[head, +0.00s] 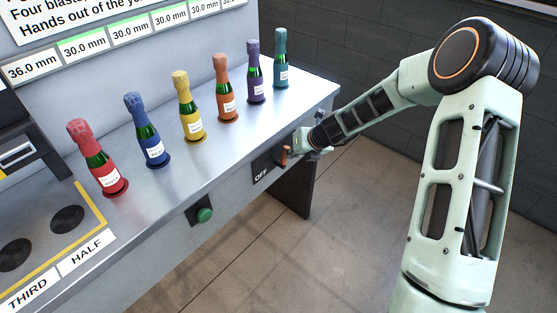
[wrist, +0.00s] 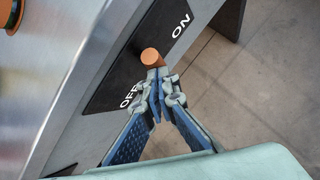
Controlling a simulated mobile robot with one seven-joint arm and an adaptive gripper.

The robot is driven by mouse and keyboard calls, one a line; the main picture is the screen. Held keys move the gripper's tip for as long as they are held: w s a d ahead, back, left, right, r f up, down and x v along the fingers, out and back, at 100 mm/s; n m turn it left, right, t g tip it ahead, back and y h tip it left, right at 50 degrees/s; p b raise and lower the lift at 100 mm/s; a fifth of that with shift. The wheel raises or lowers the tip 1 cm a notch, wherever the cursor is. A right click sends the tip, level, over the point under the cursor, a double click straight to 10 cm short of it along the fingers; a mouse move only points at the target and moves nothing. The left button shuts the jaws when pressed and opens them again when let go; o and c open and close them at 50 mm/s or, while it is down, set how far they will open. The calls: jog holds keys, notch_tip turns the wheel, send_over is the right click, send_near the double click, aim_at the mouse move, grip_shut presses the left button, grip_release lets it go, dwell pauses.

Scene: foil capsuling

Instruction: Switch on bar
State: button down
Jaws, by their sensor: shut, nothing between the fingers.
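The switch bar is a short handle with an orange-brown end (head: 284,155) on a black plate (head: 262,172) at the bench's front face. In the wrist view the handle's round end (wrist: 151,57) appears between the words OFF and ON on the plate (wrist: 117,84); its exact setting is hard to tell. My gripper (head: 297,146) is shut and empty, right at the handle. In the wrist view its closed fingertips (wrist: 157,78) are just below the round end, on the OFF side, seemingly touching or nearly touching it. In the head view the gripper hides the ON side.
Several foil-topped bottles, such as a red one (head: 101,160) and a teal one (head: 281,63), stand along the metal bench top (head: 190,165). A green button (head: 205,215) is on the bench front. The tiled floor (head: 300,245) before the bench is clear.

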jog(key=shift+w+d+m+g+y+p, duration=0.3)
jog(key=shift+w+g+y+p, duration=0.15)
jog(key=shift+p, duration=0.3)
jog(key=shift+s, duration=0.1)
jog(key=shift+r+p, duration=0.75)
jog(key=shift+p, duration=0.05)
